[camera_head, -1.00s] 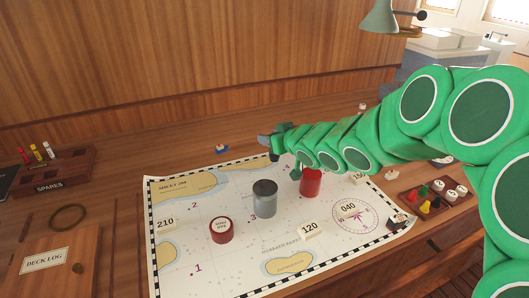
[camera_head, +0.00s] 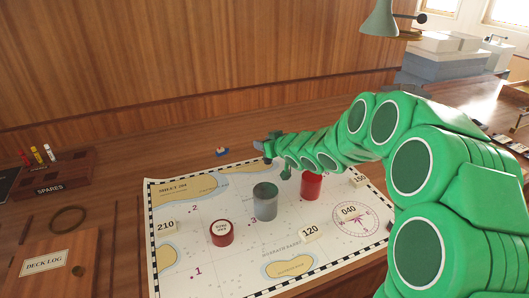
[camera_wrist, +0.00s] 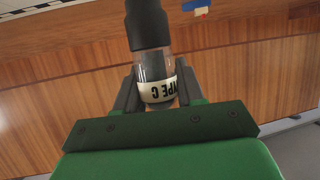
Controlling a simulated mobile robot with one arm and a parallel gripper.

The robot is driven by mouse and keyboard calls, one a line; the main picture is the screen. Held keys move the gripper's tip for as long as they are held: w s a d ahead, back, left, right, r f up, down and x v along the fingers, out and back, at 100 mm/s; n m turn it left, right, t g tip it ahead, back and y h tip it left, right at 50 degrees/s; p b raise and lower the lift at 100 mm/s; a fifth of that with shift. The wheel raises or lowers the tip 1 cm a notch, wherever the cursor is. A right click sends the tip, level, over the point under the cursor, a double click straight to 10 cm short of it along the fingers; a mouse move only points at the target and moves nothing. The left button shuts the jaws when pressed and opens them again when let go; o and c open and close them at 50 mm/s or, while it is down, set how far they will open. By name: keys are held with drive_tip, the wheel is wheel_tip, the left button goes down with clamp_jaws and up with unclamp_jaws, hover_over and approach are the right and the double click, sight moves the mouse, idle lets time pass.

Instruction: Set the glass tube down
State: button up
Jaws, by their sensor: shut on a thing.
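The glass tube (camera_wrist: 155,68) is clear, with a long dark end and a white band lettered "TYPE C", upside down in the wrist view. My gripper (camera_wrist: 157,82) is shut on it around the banded end, one dark finger on each side. In the head view my gripper (camera_head: 268,149) is at the far end of my green arm, above the desk near the chart's back edge. The tube is small there and hard to tell from the gripper.
A chart (camera_head: 205,265) on the desk carries a grey cylinder (camera_head: 265,203), a red-sided round piece (camera_head: 221,233), a red cylinder (camera_head: 311,187) and several number blocks. At left are a SPARES rack (camera_head: 75,180) with tubes, a ring (camera_head: 68,219) and a deck log (camera_head: 48,262).

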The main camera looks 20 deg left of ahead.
drive_tip(key=shift+w+a+f, duration=0.35)
drive_tip(key=shift+w+f, duration=0.25)
drive_tip(key=shift+f, duration=1.6)
drive_tip(key=shift+f, duration=0.1)
drive_tip(key=o, duration=1)
drive_tip(key=shift+s+d+r, duration=0.1)
drive_tip(key=shift+r, duration=0.1)
drive_tip(key=shift+v, duration=5.95)
drive_tip(key=shift+d, duration=0.1)
